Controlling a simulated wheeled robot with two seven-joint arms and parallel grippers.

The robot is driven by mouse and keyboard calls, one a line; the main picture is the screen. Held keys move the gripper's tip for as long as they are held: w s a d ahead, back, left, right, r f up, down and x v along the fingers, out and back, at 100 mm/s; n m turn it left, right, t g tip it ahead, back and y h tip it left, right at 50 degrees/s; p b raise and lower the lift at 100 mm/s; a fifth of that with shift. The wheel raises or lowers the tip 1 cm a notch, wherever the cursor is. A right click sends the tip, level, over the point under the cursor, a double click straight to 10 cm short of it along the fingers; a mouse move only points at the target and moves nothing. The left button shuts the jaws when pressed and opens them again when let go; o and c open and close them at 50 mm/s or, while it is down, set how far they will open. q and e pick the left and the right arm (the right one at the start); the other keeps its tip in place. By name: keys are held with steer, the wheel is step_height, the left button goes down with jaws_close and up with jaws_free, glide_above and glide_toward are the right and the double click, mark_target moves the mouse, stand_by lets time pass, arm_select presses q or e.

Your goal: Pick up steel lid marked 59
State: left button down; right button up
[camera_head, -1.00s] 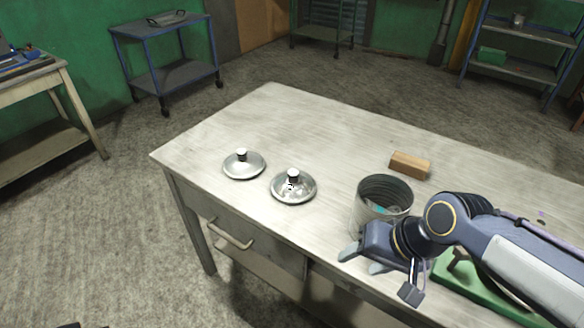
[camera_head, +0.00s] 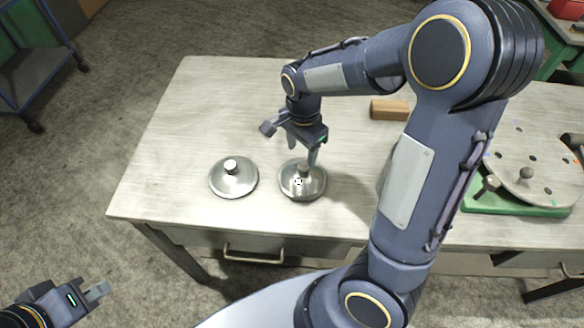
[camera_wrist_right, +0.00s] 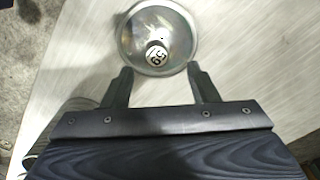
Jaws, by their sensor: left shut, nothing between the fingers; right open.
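Two round steel lids with knobs lie on the table. The right-hand lid (camera_head: 302,190) is close under my right gripper (camera_head: 302,152). The other lid (camera_head: 233,182) lies to its left, apart from it. In the right wrist view one lid (camera_wrist_right: 132,45) sits just beyond the fingertips, and its knob (camera_wrist_right: 156,55) carries a dark number that looks like 59. My right gripper (camera_wrist_right: 160,75) is open and empty, its fingers apart on the near side of the knob. My left gripper (camera_head: 98,291) is shut and empty at the lower left, off the table.
The worktable (camera_head: 160,165) has clear room around the lids. A wooden block (camera_head: 390,110) lies behind, right of my right gripper. My right arm mostly hides the metal can. A green-based device with a round plate (camera_head: 535,170) stands at the right. A drawer handle (camera_head: 252,254) juts from the front.

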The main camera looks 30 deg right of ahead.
mark_target(303, 166)
steer(key=f, duration=0.7)
steer(key=shift+s+d+f+p, duration=0.2)
steer(key=shift+d+f+p, duration=0.05)
steer(key=shift+d+p, duration=0.1)
steer(key=shift+a, duration=0.1)
jaws_close()
